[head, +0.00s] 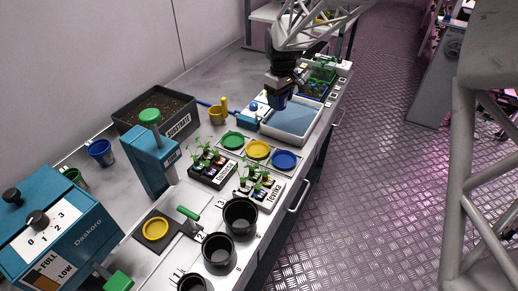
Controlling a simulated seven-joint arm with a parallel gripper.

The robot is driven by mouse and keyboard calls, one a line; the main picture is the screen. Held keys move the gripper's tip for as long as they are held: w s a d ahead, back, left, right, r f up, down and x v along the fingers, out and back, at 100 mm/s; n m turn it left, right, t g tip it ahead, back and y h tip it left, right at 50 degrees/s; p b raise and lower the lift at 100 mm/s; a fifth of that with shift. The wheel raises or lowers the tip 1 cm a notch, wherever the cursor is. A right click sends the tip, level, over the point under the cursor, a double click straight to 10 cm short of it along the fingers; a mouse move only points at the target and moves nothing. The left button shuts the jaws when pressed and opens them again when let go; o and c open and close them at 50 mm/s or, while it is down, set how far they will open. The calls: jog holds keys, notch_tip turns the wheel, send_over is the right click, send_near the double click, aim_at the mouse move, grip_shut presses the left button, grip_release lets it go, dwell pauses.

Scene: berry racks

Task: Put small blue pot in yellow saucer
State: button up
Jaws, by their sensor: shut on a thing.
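My gripper (280,90) is over the far end of the bench, above the white tray. It is shut on a small dark blue thing (279,101), which looks like the small blue pot; the gripper partly hides it. The yellow saucer (257,149) lies between the green saucer (232,140) and the blue saucer (284,160), nearer the camera than my gripper. The yellow saucer looks empty.
The white tray (308,140) with a blue-grey bottom lies below my gripper. Seedling trays (212,172) stand in front of the saucers. Black pots (241,216) line the bench's front. A substrate box (180,128) and a yellow mug (217,114) stand behind.

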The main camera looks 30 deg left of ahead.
send_over(258, 152)
jog(key=shift+r, duration=0.45)
jog(key=shift+f, duration=3.15)
jog(key=shift+f, duration=0.1)
jog(key=shift+f, duration=1.75)
jog(key=shift+f, duration=0.6)
jog(key=o, duration=0.9)
